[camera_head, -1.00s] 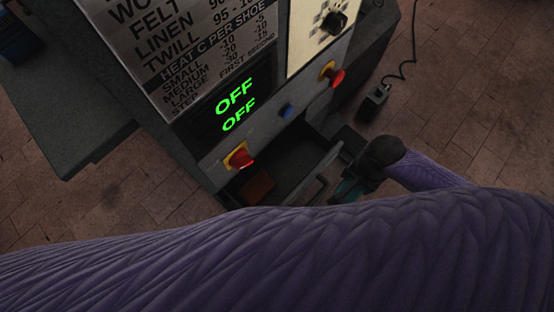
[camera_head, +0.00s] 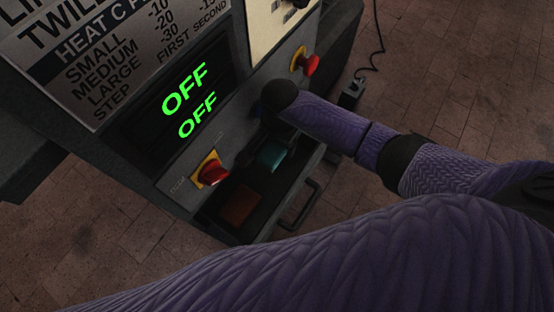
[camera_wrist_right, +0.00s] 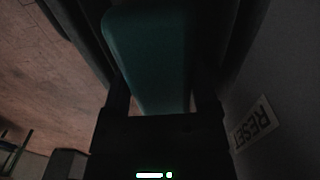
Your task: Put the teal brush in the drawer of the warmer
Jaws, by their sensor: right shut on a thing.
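The teal brush (camera_head: 270,157) is in my right gripper (camera_head: 272,140), which is shut on it. In the head view the brush appears over the back right part of the open drawer (camera_head: 279,206) of the warmer (camera_head: 180,158). I cannot tell whether it touches the drawer floor. In the right wrist view the brush (camera_wrist_right: 150,55) runs between the two fingers of the right gripper (camera_wrist_right: 160,95). The part of the brush between the fingers is partly hidden. My left gripper is not in view.
A reddish-brown block (camera_head: 239,205) lies in the left part of the drawer. The drawer handle (camera_head: 301,206) sticks out in front. A red knob (camera_head: 213,173) and a red button (camera_head: 309,65) project from the panel above. The displays (camera_head: 186,90) read OFF.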

